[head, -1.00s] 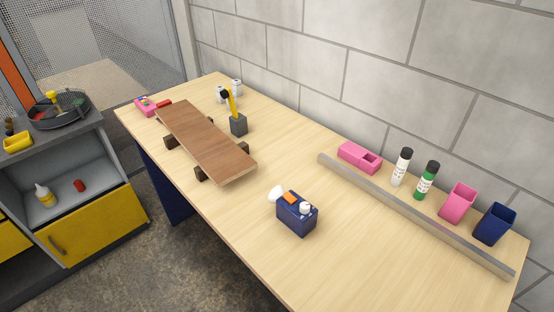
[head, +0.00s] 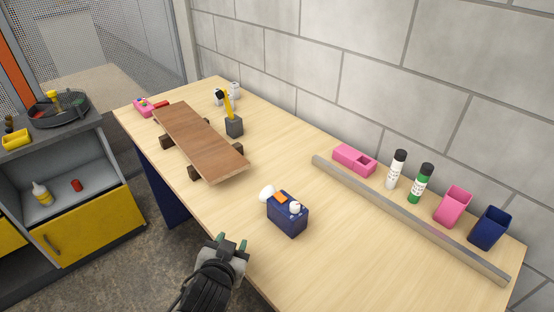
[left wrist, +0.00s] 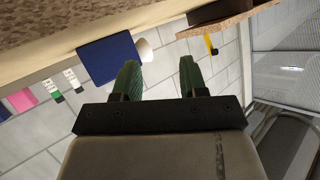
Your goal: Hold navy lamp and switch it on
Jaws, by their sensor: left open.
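The navy lamp (head: 287,216) is a dark blue box on the table, with a white round head on its left side, an orange part on top and a white knob. It also shows in the left wrist view (left wrist: 110,59), with its white head beside it. My left gripper (head: 231,241) is open and empty, near the table's front edge, to the left and front of the lamp and apart from it. Its two green fingers (left wrist: 158,75) stand apart in the left wrist view. My right gripper is not in view.
A wooden board (head: 200,143) rests on dark blocks behind and left of the lamp. A grey metal bar (head: 405,218) lies to the right, with bottles and pink and navy containers behind it. A yellow-handled tool stands in a grey holder (head: 234,127). Bare table surrounds the lamp.

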